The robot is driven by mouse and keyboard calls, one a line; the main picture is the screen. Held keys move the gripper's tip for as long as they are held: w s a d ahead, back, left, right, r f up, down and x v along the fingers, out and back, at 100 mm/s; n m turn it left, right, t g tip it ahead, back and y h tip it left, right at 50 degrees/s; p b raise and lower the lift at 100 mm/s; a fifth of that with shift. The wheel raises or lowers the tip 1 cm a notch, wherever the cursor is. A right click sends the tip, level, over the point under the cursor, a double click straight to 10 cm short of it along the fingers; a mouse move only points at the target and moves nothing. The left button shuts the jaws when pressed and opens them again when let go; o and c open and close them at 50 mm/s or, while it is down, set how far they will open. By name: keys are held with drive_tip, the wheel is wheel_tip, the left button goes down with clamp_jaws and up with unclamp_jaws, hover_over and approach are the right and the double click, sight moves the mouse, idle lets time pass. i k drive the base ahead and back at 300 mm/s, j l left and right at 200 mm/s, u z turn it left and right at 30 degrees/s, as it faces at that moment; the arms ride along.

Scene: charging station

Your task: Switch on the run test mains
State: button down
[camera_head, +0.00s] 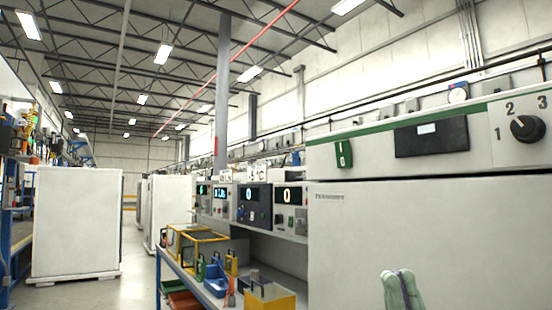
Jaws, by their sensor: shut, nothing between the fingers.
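A white machine front (400,235) fills the right side, with a control panel along its top. A green rocker switch (344,153) with white I and 0 marks sits at the panel's left. I cannot tell which way it is pressed, and no label reading "run test mains" is legible. A black rotary knob (527,128) with the numbers 1, 2 and 3 around it sits at the panel's right. My gripper (398,274) shows at the bottom edge as pale green fingers, shut and empty. It is below the panel, lower right of the rocker, and appears apart from it.
A dark display (431,136) lies between rocker and knob. White cabinets (77,222) stand farther back. The aisle floor (135,262) between is clear.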

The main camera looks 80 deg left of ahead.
sight(344, 160)
drive_tip(key=u, duration=1.6)
